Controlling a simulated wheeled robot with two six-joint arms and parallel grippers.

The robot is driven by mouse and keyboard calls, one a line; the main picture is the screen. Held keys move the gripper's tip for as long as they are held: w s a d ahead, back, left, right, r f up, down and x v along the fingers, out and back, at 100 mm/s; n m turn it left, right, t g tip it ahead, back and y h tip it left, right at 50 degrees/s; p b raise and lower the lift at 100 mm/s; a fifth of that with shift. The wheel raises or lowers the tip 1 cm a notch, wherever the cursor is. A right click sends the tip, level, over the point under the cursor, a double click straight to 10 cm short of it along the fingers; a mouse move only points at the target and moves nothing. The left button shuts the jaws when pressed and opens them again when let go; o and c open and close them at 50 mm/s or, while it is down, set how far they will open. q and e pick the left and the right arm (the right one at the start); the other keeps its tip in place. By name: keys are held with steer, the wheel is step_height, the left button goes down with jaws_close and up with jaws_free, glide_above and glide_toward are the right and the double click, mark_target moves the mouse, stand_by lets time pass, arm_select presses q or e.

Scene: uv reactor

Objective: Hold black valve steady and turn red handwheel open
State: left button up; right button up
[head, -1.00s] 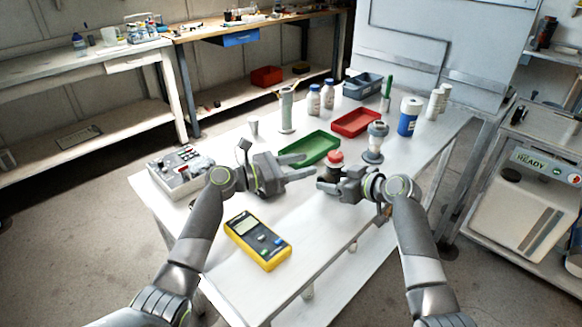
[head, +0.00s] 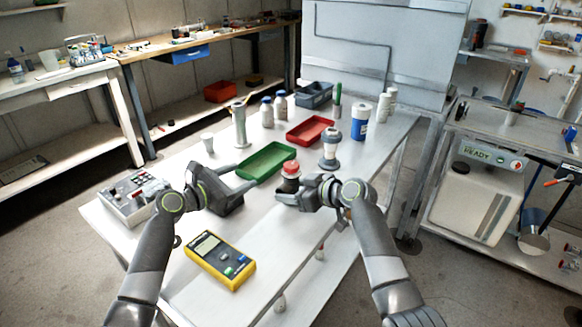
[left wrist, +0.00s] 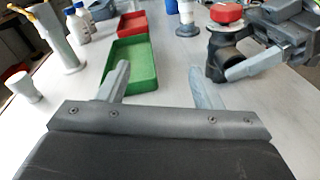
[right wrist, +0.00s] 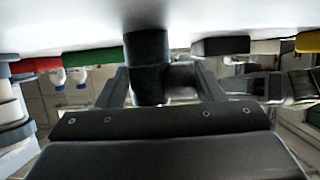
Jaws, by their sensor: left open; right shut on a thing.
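The black valve (head: 289,186) stands on the white table, with the red handwheel (head: 291,168) on top. My right gripper (head: 285,198) is shut on the black valve's body from the right and front. The right wrist view shows the valve body (right wrist: 147,62) between its two fingers. My left gripper (head: 240,181) is open and empty, left of the valve and apart from it. There the red handwheel (left wrist: 228,13) and black valve (left wrist: 224,48) are to the right of the fingers.
A green tray (head: 243,174) lies just behind the left gripper and a red tray (head: 292,136) lies beyond. A yellow meter (head: 219,262) lies in front, and a control box (head: 118,208) sits at left.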

arm_select(q)
steer(key=w+a+t+y, duration=0.1)
steer(key=w+a+y, duration=0.1)
steer(key=w+a+t+y, duration=0.1)
steer(key=a+y, duration=0.1)
steer(key=shift+w+a+r+t, duration=0.1)
steer(key=shift+w+a+t, duration=0.1)
steer(key=shift+w+t, duration=0.2)
steer(key=a+t+y, duration=0.1)
steer(key=w+a+r+m+y, duration=0.1)
steer(key=a+r+t+y, duration=0.1)
steer(key=shift+w+a+r+m+t+y, duration=0.2)
steer(key=shift+w+m+t+y, duration=0.1)
steer(key=shift+y, duration=0.1)
steer(key=s+d+r+m+t+h, duration=0.2)
steer(key=d+r+m+t+h, duration=0.25)
steer(key=r+m, duration=0.75)
steer(key=m+g+h, duration=0.8)
steer(key=m+g, duration=0.5)
steer(key=m, duration=1)
glide_toward(297, 165)
steer(key=shift+w+d+f, duration=0.1)
steer(key=shift+w+d, duration=1)
steer(key=shift+w, duration=0.1)
steer(key=shift+w+d+f, duration=0.1)
steer(key=shift+d, duration=0.1)
steer(key=shift+x, duration=3.55)
